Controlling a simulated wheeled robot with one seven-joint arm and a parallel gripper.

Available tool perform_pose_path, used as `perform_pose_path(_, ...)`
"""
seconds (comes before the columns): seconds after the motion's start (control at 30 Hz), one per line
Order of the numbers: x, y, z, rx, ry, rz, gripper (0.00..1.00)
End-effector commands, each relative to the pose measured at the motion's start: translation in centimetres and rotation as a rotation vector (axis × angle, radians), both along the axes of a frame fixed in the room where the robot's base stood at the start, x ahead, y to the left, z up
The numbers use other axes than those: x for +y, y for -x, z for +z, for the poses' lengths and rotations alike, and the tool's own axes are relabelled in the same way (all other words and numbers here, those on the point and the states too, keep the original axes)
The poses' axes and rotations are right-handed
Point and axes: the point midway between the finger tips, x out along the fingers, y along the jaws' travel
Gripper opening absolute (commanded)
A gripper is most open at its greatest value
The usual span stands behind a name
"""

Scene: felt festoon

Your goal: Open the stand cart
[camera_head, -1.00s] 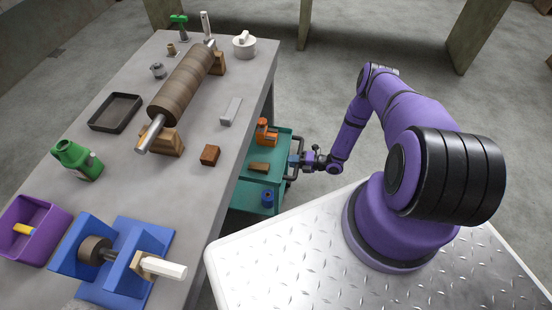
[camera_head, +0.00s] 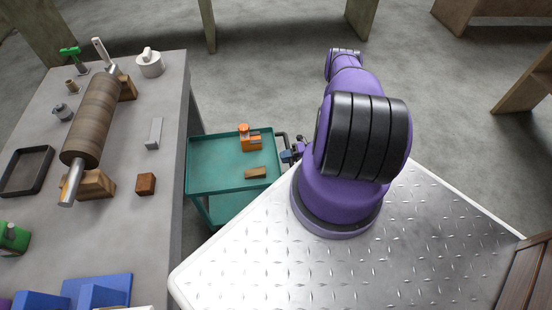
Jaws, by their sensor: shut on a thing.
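The stand cart is a teal two-level cart (camera_head: 215,165) beside the right side of the workbench. Most of its top tray now shows clear of the bench. An orange tool (camera_head: 250,141) and a brown wooden block (camera_head: 255,173) lie on the tray. A dark bar handle (camera_head: 283,137) sticks out from the cart's right edge. My gripper (camera_head: 289,156) is shut on the handle at that edge. My purple arm hides part of the wrist and the handle's near end.
The grey workbench (camera_head: 140,225) on the left carries a wooden roller (camera_head: 93,120), a black tray (camera_head: 27,171), a small wooden cube (camera_head: 145,184) and a white pot (camera_head: 150,63). My metal base plate fills the lower right. Open concrete floor lies behind the cart.

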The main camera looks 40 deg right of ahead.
Motion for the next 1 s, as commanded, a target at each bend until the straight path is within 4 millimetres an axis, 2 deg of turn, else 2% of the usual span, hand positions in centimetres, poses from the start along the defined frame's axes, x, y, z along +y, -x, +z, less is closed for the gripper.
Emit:
perform_pose_path(0.17,-0.65,0.44,-0.04,0.0,0.001,-0.001,0.0)
perform_pose_path(0.5,-0.72,0.47,-0.04,0.0,0.001,-0.001,0.0)
perform_pose_path(0.53,-0.72,0.47,-0.04,0.0,0.001,-0.001,0.25)
perform_pose_path(0.63,-0.71,0.46,-0.03,0.0,0.001,-0.001,0.48)
perform_pose_path(1.0,-1.1,0.72,0.08,0.0,0.002,-0.001,0.48)
